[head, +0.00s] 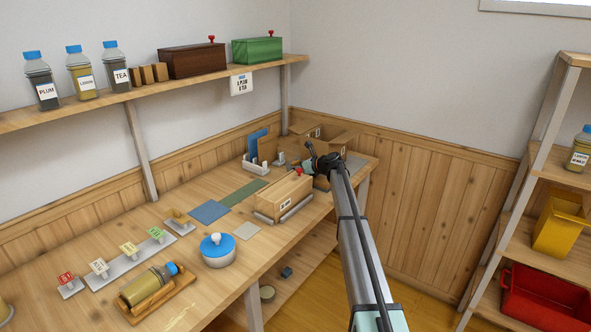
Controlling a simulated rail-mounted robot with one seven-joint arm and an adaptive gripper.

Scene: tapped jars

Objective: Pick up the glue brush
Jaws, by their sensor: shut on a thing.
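My gripper (318,163) is at the far right part of the bench, just behind and above the wooden box with the red knob. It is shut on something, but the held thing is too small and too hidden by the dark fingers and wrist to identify. A thin dark piece sticks up at the gripper's left; I cannot tell whether it is a finger or a held thing. I cannot make out the glue brush for certain anywhere in the head view.
A shelf (150,92) hangs above.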

